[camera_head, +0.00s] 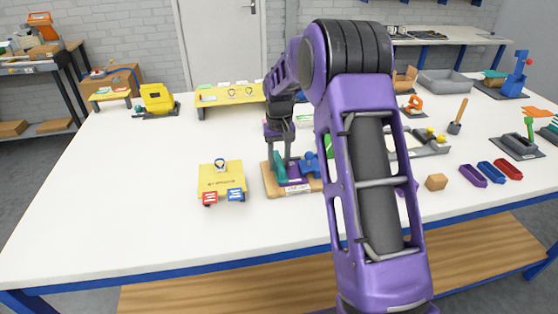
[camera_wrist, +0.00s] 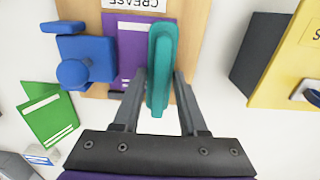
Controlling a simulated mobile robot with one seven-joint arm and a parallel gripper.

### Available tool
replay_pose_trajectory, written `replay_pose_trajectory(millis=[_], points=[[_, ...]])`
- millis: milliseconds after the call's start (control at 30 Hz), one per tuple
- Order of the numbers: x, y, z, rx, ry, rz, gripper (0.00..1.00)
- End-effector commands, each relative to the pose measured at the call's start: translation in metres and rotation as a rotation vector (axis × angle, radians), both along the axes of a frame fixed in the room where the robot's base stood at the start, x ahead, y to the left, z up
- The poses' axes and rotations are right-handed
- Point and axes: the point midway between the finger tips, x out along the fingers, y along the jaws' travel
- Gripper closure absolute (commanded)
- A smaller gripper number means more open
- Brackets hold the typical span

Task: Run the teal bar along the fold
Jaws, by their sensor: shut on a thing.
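My gripper (camera_wrist: 157,82) is shut on the teal bar (camera_wrist: 161,48), one finger on each side of it. The bar also shows in the head view (camera_head: 280,166), upright under my gripper (camera_head: 280,152). It is over the wooden board (camera_wrist: 188,62), beside or over the right edge of the purple card (camera_wrist: 130,66). I cannot tell whether it touches the card. The card has white lines and lies on the board. A white label (camera_wrist: 136,4) reading "CREASE" is at the board's edge. The bar hides part of the card's edge.
A blue knobbed piece (camera_wrist: 84,58) stands by the card's other side. A green card (camera_wrist: 48,113) lies nearby. A yellow stand (camera_head: 221,180) with red and blue tags is left of the board. The white table's (camera_head: 110,215) front left is clear.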

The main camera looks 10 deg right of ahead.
Motion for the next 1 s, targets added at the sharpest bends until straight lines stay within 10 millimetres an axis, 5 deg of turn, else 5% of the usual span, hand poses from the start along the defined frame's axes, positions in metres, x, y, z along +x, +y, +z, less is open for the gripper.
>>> replay_pose_trajectory(millis=[1000], points=[[-0.029, 0.000, -0.001, 0.000, 0.004, 0.000, 1.00]])
